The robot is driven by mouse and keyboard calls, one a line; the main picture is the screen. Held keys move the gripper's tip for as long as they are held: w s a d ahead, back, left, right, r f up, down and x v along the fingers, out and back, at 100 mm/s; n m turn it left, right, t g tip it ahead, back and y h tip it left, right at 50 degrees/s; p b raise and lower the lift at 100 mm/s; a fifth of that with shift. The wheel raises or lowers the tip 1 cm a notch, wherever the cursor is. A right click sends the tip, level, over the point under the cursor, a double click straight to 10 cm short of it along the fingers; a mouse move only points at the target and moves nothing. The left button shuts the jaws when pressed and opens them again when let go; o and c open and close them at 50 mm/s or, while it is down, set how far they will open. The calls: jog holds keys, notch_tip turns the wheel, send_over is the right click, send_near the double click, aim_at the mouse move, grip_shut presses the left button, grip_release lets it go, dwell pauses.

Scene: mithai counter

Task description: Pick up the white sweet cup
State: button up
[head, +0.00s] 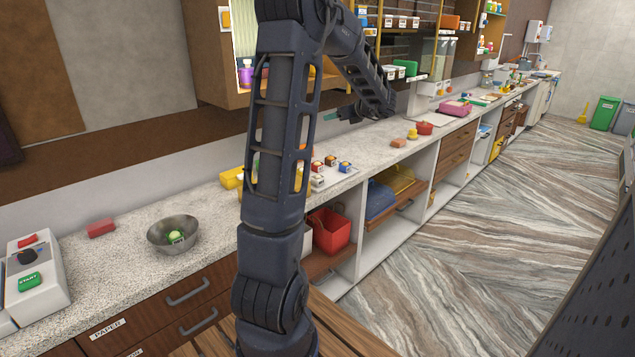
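I cannot pick out a white sweet cup for certain in the head view; my arm hides part of the counter. Small boxes with white sides and coloured tops, such as the blue-topped one (345,166) and the red-topped one (317,166), stand on the speckled counter (120,262) just right of my arm's upright link. My gripper (338,115) seems to be at the end of the folded arm, above the counter near the wall. It is small and dark there, and I cannot tell whether its fingers are open or hold anything.
A steel bowl (173,235) with a green item and a red block (101,228) stand at the left, beside a grey machine (35,278) with a green START button. Wall shelves hang above the arm. The striped floor (480,230) at right is clear.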

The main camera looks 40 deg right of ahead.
send_near(321, 178)
jog(key=f, duration=0.1)
jog(key=x, duration=0.6)
jog(key=shift+w+f, duration=0.1)
jog(key=shift+w, duration=0.3)
jog(key=shift+r+x, duration=0.15)
jog(key=shift+x, duration=1.1)
jog(key=shift+r+x, duration=0.15)
jog(key=shift+x, duration=1.1)
jog(key=shift+w+a, duration=0.1)
jog(key=c, duration=1.1)
jog(key=shift+o, duration=0.2)
jog(key=shift+r, duration=0.1)
